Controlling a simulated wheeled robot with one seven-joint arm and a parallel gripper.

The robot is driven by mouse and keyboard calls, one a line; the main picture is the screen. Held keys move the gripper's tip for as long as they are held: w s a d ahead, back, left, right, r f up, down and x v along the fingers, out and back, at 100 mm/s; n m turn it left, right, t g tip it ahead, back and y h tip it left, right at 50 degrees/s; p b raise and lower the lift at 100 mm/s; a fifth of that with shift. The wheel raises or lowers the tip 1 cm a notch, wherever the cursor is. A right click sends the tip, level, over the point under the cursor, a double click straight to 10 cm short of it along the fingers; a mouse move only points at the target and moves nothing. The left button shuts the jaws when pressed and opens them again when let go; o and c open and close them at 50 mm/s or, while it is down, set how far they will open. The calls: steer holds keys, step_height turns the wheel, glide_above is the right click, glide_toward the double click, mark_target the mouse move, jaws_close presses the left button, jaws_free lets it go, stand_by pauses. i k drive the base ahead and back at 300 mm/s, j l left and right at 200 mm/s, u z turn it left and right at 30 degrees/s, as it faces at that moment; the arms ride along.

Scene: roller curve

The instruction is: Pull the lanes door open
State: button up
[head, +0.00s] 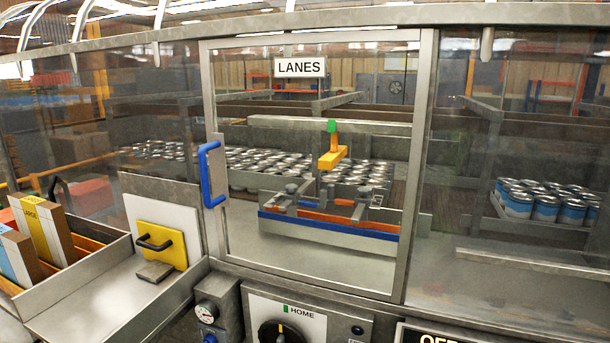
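The lanes door (318,262) is a clear panel in a grey metal frame, in the middle of the head view. A white label reading LANES (300,68) is at its top. A blue handle (213,174) is on the door's left edge. The door looks closed, its frame in line with the panels on both sides. Through it I see rows of cans (265,166), a yellow and orange lever with a green top (332,150), and a blue and orange guide assembly (330,226). My gripper is not in view.
More cans (545,205) stand behind the right panel.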

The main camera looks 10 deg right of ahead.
mark_target(301, 67)
steer(key=i+j, duration=0.15)
steer(key=j, duration=0.2)
steer(key=i+j, duration=0.15)
steer(key=j, duration=0.25)
steer(key=i+j, duration=0.2)
steer(key=j, duration=0.15)
steer(key=i+j, duration=0.15)
steer(key=j, duration=0.25)
steer(key=i+j, duration=0.15)
steer(key=j, duration=0.2)
steer(key=i+j, duration=0.15)
steer(key=j, duration=0.25)
steer(key=i+j, duration=0.2)
steer(key=j, duration=0.15)
